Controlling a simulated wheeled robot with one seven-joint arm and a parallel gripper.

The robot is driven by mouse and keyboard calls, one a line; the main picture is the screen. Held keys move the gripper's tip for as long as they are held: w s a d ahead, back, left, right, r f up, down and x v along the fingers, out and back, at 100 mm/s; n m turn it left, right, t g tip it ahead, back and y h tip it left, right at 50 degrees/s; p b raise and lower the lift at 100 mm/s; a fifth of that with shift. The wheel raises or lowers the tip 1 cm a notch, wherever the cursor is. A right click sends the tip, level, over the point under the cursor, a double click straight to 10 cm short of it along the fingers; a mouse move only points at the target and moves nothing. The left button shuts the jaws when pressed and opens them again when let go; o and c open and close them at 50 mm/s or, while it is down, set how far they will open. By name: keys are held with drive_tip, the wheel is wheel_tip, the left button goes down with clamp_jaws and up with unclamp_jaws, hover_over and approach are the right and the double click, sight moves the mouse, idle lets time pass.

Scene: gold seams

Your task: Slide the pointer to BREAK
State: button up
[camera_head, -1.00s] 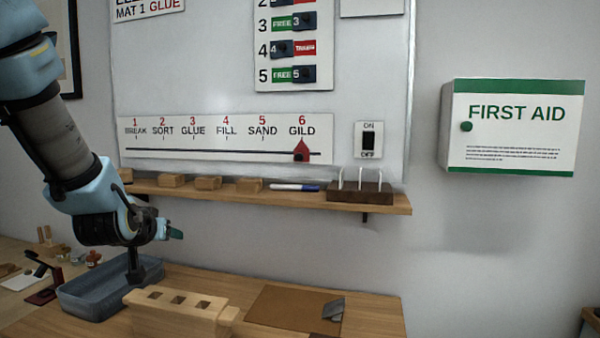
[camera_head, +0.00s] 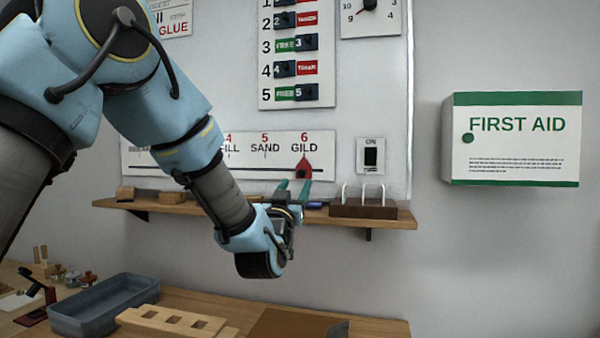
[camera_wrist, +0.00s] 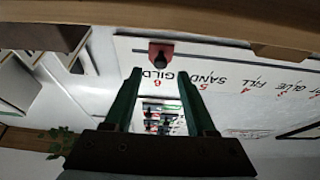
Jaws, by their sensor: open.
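The red pointer (camera_head: 303,168) sits on the dark slot line at the right end of the white scale panel (camera_head: 262,171), under 6 GILD. BREAK, at the panel's left end, is partly covered by my arm in the head view. My gripper (camera_head: 293,188) is just below and slightly left of the pointer, its green fingers pointing up toward the board. In the wrist view the pointer (camera_wrist: 160,53) shows upside down, beyond and between the two spread fingertips (camera_wrist: 160,75). The gripper is open and empty, apart from the pointer as far as I can tell.
A wooden shelf (camera_head: 400,217) runs below the panel, close to my gripper, with wooden blocks (camera_head: 173,198) and a dark rack with pale hoops (camera_head: 362,208). A switch (camera_head: 370,155) is right of the pointer. A grey tray (camera_head: 105,305) stands on the bench below.

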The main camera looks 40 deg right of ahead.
sight(301, 175)
drive_tip(key=p+x, duration=0.1)
drive_tip(key=x, duration=0.4)
drive_tip(key=shift+d+p, duration=0.1)
drive_tip(key=shift+p, duration=0.25)
clamp_jaws()
idle(1.1)
